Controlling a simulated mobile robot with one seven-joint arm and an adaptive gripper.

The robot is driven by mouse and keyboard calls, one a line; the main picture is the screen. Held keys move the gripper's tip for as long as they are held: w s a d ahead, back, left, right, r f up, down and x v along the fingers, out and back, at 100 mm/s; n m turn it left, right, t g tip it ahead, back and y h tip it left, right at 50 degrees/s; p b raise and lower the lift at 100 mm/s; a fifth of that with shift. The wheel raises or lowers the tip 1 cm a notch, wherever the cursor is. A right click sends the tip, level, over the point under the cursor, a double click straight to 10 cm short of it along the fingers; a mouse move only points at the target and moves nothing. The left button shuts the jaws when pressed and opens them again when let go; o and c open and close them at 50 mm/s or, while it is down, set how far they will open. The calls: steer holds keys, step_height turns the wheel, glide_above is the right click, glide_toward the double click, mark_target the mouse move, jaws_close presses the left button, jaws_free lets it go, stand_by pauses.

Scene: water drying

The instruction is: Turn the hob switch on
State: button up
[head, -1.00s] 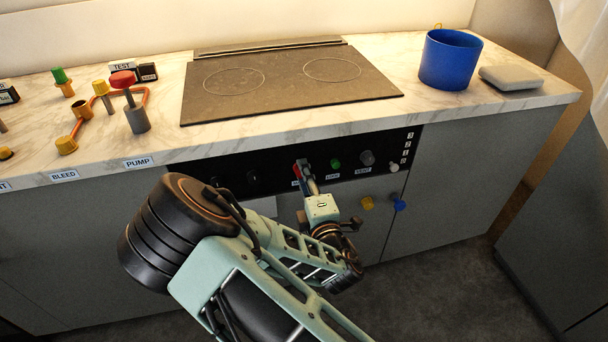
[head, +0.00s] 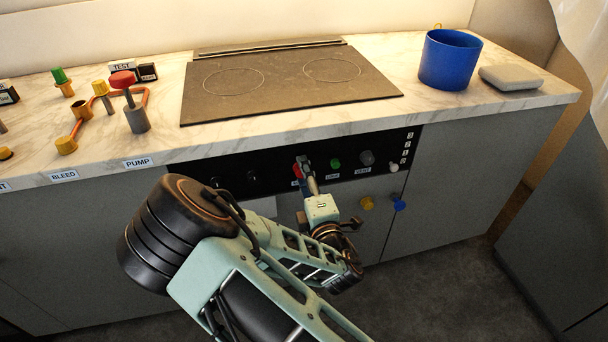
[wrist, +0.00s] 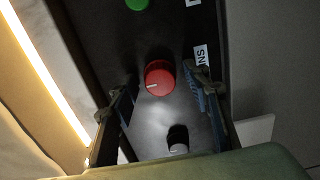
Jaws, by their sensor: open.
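The black control panel (head: 275,178) under the hob carries a row of knobs. A red knob (head: 296,170) is by my gripper (head: 306,168) and partly hidden by it. In the wrist view the same red knob (wrist: 159,77) has a white pointer mark and lies between the tips of my open gripper (wrist: 150,90). Contact with it cannot be told. A dark knob with a pale pointer end (wrist: 178,141) shows lower down. A green knob (head: 336,163) is to the right of the red one. I cannot read which one is marked for the hob.
The hob (head: 285,85) lies flat on the marble counter (head: 400,110). A blue pot (head: 450,62) and a grey block (head: 510,78) are on its right. A grey knob (head: 367,158) and a pale knob (head: 393,167) sit further right on the panel.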

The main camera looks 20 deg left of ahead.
steer(key=v, duration=0.7)
steer(key=shift+d, duration=0.15)
steer(key=shift+s, duration=0.15)
